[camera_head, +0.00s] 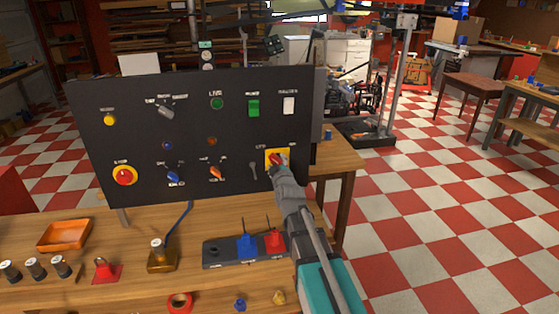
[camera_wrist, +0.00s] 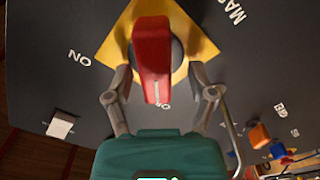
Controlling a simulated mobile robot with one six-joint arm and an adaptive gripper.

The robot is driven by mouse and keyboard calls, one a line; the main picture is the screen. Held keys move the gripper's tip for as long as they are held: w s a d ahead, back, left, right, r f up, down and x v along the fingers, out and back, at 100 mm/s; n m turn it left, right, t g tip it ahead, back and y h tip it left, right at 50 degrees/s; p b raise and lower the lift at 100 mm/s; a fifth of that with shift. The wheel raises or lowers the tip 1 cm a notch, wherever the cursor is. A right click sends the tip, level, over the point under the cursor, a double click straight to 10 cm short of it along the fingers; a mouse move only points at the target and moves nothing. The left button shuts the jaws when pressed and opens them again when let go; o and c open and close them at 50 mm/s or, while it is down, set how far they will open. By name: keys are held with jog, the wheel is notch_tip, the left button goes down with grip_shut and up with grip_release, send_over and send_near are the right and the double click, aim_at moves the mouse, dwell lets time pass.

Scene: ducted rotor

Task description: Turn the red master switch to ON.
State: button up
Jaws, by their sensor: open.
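The red master switch (camera_wrist: 152,60) is a red bar handle on a round dark base over a yellow plate (camera_wrist: 187,22). In the head view the switch (camera_head: 275,157) is at the lower right of the dark panel. My gripper (camera_wrist: 160,70) is open, with one finger on each side of the red handle; whether either touches it I cannot tell. In the head view my gripper (camera_head: 279,165) reaches the switch from below right and hides part of it. An ON label (camera_wrist: 80,59) is left of the plate in the wrist view; the handle does not point at it.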

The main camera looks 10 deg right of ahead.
jog(key=shift+w+d, duration=0.15)
jog(key=shift+w, duration=0.1)
grip_shut()
dwell(0.4)
